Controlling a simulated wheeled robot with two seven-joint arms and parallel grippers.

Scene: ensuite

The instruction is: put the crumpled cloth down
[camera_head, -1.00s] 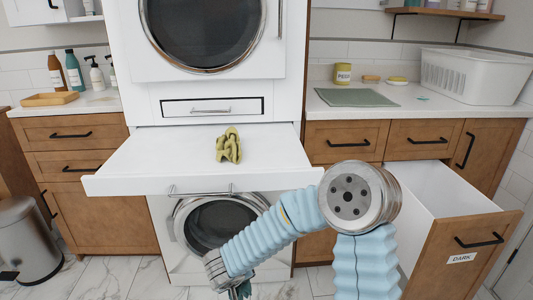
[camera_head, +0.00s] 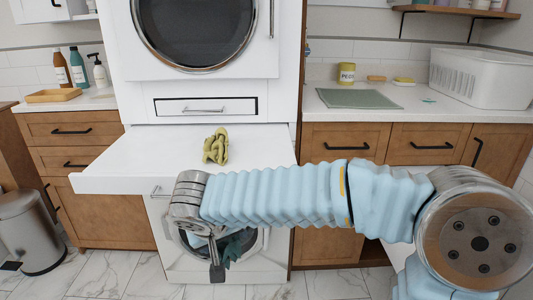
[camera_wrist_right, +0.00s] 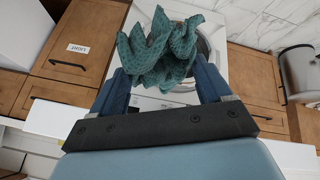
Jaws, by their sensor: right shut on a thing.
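A dark teal crumpled cloth (camera_wrist_right: 160,50) is held between the two blue fingers of my right gripper (camera_wrist_right: 163,82) in the right wrist view. In the head view my right gripper (camera_head: 216,262) hangs in front of the lower machine, with the teal cloth (camera_head: 236,246) partly showing beside it. A second crumpled cloth, olive green (camera_head: 216,146), lies on the white pull-out shelf (camera_head: 120,165), above and apart from the gripper. My left gripper is out of view.
The shelf is bare left of the olive cloth. The lower washing machine (camera_wrist_right: 216,30) stands behind the held cloth. A green mat (camera_head: 358,98), a yellow tin (camera_head: 347,72) and a white basket (camera_head: 480,79) are on the right counter. A bin (camera_head: 30,230) stands left.

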